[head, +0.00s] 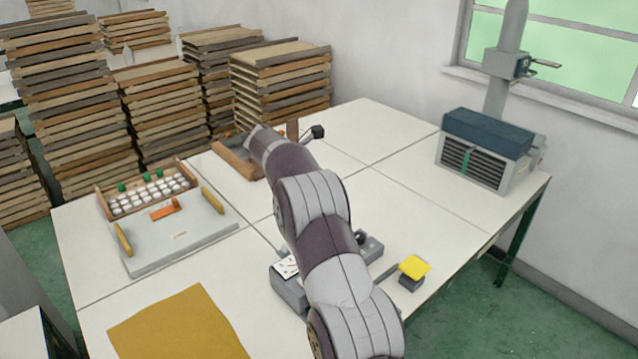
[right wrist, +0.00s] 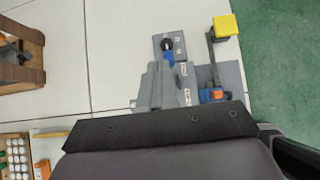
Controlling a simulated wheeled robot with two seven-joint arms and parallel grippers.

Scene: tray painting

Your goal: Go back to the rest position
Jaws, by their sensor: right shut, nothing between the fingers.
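My right arm comes in from the bottom right of the head view and reaches up over the middle of the table. Its gripper is hidden behind the arm links there. In the right wrist view my right gripper (right wrist: 157,72) shows as grey fingers, shut and empty. Behind it is a grey lever device (right wrist: 232,75) with a black knob and a yellow pad (right wrist: 225,26). In the head view the arm covers part of this device, and its yellow pad (head: 415,266) is visible. My left gripper is in neither view.
The white table (head: 440,228) carries a grey board (head: 195,235), a wooden box (head: 104,206) of white pieces, a brown sheet (head: 178,328) and a wooden frame (head: 236,161). A louvred grey machine (head: 487,148) stands at the right. Stacked wooden trays (head: 280,85) stand behind.

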